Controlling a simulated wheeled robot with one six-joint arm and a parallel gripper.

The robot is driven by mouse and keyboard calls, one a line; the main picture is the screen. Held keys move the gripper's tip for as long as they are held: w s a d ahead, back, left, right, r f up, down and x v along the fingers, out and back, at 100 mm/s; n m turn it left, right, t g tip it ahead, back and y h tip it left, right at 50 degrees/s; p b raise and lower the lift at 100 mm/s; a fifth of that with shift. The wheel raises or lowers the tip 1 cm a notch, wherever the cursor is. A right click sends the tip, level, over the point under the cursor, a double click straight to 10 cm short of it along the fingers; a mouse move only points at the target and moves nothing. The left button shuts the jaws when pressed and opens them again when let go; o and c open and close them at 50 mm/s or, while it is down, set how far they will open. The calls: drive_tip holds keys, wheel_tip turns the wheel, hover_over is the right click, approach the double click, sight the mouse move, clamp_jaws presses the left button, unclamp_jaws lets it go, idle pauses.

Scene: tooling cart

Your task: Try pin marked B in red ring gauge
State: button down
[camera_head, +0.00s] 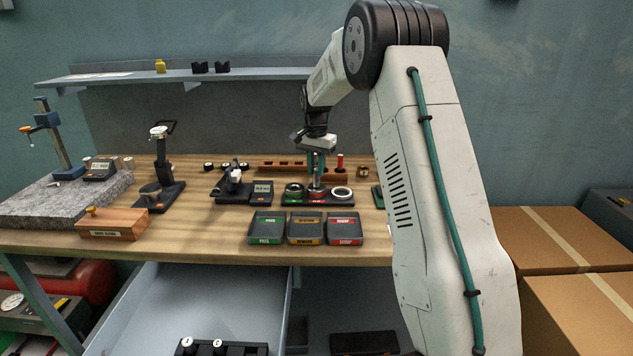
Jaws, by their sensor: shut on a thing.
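My gripper (316,164) points down over the gauge base and is shut on a slim pale pin (317,182). Any letter on the pin is too small to read. The pin hangs upright between the two ring gauges, and I cannot tell whether its lower end touches the base. The right ring gauge (341,192) is a bright ring at the red-marked end of the dark base (318,202). The left ring gauge (293,188) is dark, at the green-marked end. The pin appears left of the red-end ring, outside it.
A wooden pin rack (275,165) stands behind, with a red-topped piece (340,161) by its right part. Green (266,240), orange (306,240) and red-labelled (345,240) trays sit in front. A small display unit (262,192) stands left of the base. An open drawer (200,300) juts out below.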

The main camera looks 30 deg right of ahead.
sight(316, 170)
drive_tip(key=shift+s+f, duration=0.1)
drive_tip(key=shift+f, duration=0.5)
idle(1.8)
drive_tip(key=shift+r, duration=0.25)
drive_tip(key=shift+r, duration=0.45)
drive_tip(key=shift+r, duration=0.4)
drive_tip(key=shift+r, duration=0.7)
drive_tip(key=shift+r, duration=2.4)
